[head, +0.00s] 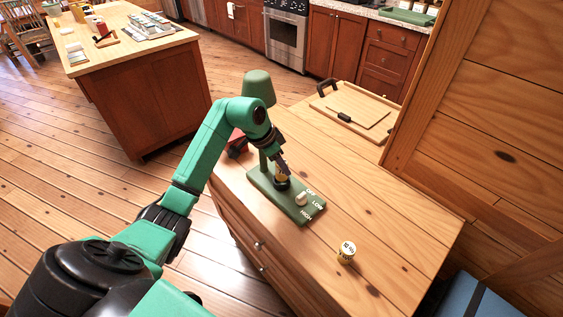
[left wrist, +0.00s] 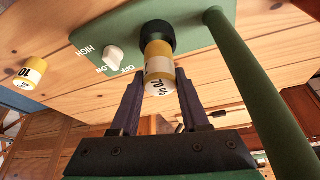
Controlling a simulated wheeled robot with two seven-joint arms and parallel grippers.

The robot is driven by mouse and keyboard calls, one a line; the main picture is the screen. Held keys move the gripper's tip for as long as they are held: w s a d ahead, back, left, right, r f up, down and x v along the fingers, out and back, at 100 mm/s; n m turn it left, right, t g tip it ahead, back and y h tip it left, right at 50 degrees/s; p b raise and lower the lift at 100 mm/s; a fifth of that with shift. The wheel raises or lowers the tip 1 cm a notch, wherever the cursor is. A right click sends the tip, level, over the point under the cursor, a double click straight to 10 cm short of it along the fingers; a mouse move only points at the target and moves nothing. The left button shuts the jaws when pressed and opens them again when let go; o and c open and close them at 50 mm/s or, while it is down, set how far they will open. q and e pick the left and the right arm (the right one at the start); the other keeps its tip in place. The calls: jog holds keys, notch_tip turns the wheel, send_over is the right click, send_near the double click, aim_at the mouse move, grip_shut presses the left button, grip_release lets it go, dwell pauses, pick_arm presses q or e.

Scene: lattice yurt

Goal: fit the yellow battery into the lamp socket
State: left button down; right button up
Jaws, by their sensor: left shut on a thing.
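The green lamp (head: 258,90) stands on the wooden cabinet top, with a flat green base (head: 262,184) and a black round socket (left wrist: 157,36). My left gripper (head: 282,169) is over the base, shut on a yellow battery (left wrist: 158,62) with a white end marked 70%. In the left wrist view the battery's far end meets the socket and looks lined up with it; how deep it sits I cannot tell. A second yellow-and-white battery (head: 347,252) stands apart on the cabinet top; it also shows in the left wrist view (left wrist: 28,73). My right gripper is not in view.
A white knob (head: 302,198) with OFF, LOW and HIGH marks is on the lamp base beside the socket. A wooden board (head: 352,112) lies at the back of the cabinet top. A wooden wall (head: 500,110) rises at right. The cabinet top's front right is mostly clear.

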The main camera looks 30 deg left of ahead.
aim_at(281, 172)
pick_arm(q)
jog(key=shift+f+b, duration=0.85)
jog(key=shift+f, duration=1)
jog(key=shift+c, duration=1.6)
grip_release()
jog(key=b+v, duration=0.2)
jog(key=v, duration=1.2)
jog(key=shift+r, duration=0.25)
